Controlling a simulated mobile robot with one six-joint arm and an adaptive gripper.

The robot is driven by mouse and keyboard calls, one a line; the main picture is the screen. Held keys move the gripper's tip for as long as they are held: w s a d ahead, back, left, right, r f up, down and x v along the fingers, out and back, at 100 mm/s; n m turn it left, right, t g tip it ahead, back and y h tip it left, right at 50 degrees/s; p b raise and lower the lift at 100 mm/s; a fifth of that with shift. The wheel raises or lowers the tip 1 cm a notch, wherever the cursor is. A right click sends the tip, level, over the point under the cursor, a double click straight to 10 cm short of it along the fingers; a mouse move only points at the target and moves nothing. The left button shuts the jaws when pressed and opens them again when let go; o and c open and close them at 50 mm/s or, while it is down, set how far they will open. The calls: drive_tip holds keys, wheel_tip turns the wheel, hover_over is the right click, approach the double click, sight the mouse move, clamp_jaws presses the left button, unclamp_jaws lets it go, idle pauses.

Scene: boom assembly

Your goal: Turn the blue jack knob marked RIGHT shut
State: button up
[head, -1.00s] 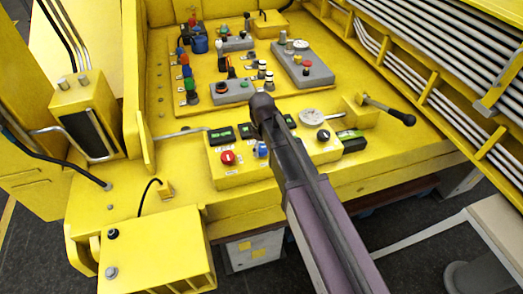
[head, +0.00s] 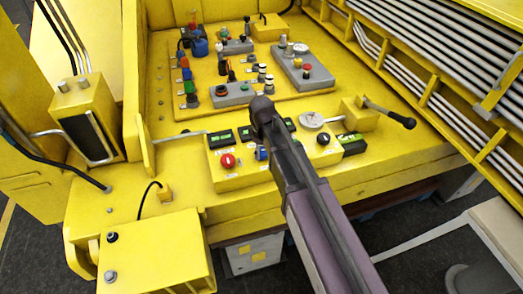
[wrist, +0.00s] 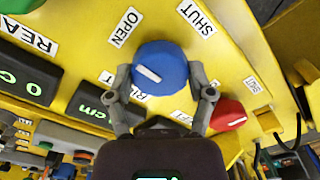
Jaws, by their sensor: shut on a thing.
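The blue jack knob (wrist: 160,68) has a slanted white line on its face. It sits between the OPEN label (wrist: 124,27) and the SHUT label (wrist: 198,18), both at the top of the wrist view. A label partly covered below it begins with what looks like "RI". My gripper (wrist: 160,80) is shut on the blue knob, one grey finger on each side. In the head view a small part of a blue knob (head: 261,154) shows left of my arm; my fingers cannot be made out there.
A red knob (wrist: 228,115) sits close beside my right-hand finger in the wrist view. Dark displays (wrist: 32,75) stand to the left. In the head view, the yellow control box (head: 235,178) stands in front of a board with several switches; a black-handled lever (head: 390,112) is to the right.

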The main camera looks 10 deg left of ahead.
drive_tip(key=m, duration=0.8)
drive_tip(key=shift+s+m, duration=0.1)
drive_tip(key=shift+m, duration=0.3)
drive_tip(key=m, duration=0.4)
drive_tip(key=shift+m, duration=2.5)
drive_tip(key=o, duration=1.1)
